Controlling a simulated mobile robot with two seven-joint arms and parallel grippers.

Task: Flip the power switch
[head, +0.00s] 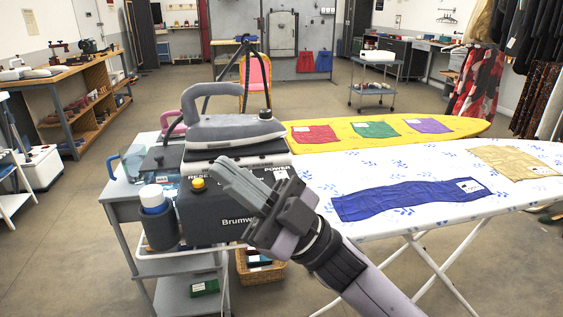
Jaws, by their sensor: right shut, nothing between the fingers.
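The steam station is a dark box (210,226) marked "Brumw…" on a grey cart, with a grey iron (237,128) resting on top. Its front panel has a yellow button (198,184) under a "RESET" label, and a "POWER" label (276,169) at the upper right. The power switch itself is not clearly visible; my right gripper covers much of that part of the panel. My right gripper (222,170) is shut and empty, its fingers pointing up and left in front of the panel. I cannot tell whether it touches the box. My left gripper is out of view.
A white ironing board (400,165) with a blue cloth (410,199) stands to the right, a yellow one (450,127) behind it. A white-capped bottle (153,198) sits in a holder at the cart's left. A wicker basket (262,273) is below.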

